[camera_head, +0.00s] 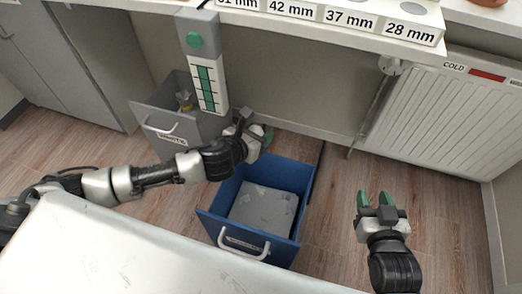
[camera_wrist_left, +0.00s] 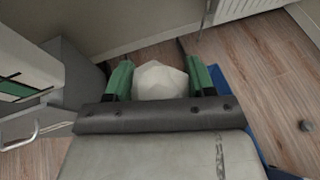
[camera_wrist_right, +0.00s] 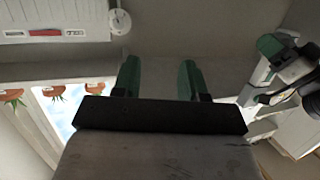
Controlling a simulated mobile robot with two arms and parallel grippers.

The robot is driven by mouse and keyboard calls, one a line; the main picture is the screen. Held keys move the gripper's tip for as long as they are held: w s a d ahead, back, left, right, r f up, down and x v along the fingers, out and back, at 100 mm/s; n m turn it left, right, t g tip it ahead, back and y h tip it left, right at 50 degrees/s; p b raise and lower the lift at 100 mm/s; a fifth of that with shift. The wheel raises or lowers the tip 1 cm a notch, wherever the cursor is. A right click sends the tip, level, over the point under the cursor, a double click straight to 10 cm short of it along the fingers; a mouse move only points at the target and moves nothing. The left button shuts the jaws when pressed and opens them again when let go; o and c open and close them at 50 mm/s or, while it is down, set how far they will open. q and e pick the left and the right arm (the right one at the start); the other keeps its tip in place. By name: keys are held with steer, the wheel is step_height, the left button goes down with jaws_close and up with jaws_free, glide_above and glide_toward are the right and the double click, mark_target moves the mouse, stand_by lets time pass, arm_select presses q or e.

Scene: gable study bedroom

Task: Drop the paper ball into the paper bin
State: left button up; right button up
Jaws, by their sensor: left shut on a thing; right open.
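A white, faceted paper ball (camera_wrist_left: 160,82) sits between the green fingers of my left gripper (camera_wrist_left: 160,78), which is shut on it. In the head view the ball is hidden by my left gripper (camera_head: 260,138), which is over the far edge of a blue bin (camera_head: 212,222). The blue bin is open, with a handle and a label too small to read; a pale grey, flat-looking mass (camera_head: 264,210) lies inside. Its blue side also shows in the left wrist view (camera_wrist_left: 240,95). My right gripper (camera_head: 375,199) is open and empty, right of the blue bin.
A grey open bin (camera_head: 160,125) with a handle and label stands left of the blue one, holding a small yellowish thing. A white table edge (camera_head: 150,255) fills the front. A counter with size labels (camera_head: 325,18) and a radiator (camera_head: 450,110) are behind.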

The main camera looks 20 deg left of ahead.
arm_select(q)
steer(key=f+m+h+p, duration=0.1)
steer(key=s+d+m+p, duration=0.1)
steer(key=f+g+h+p, duration=0.1)
steer(key=shift+s+d+f+m+h, duration=0.3)
steer(key=shift+d+f+m, duration=0.05)
steer(key=shift+d+m, duration=0.05)
arm_select(e)
steer(key=s+d+f+g+h+p, duration=0.3)
steer(key=s+d+f+g, duration=0.2)
steer(key=s+f+g, duration=0.65)
steer(key=b+v, duration=0.5)
steer(key=v, duration=0.5)
arm_select(q)
steer(key=s+f+m+g+h+b, duration=0.1)
steer(key=s+f+m+h, duration=0.1)
steer(key=f, duration=0.8)
steer(key=shift+s+d+g, duration=0.3)
steer(key=shift+s+d, duration=0.15)
steer(key=shift+s, duration=0.05)
arm_select(e)
steer(key=shift+w+a+r+t+y, duration=0.1)
steer(key=shift+w+a+r+t, duration=0.1)
steer(key=shift+w+t, duration=0.45)
steer(key=shift+w+a+r+t+y, duration=0.1)
steer(key=shift+w+a+t, duration=0.1)
steer(key=shift+w+t, duration=0.45)
steer(key=shift+w+a+r+t+y, duration=0.1)
steer(key=shift+w+a+r+t, duration=0.1)
steer(key=shift+w+t, duration=0.45)
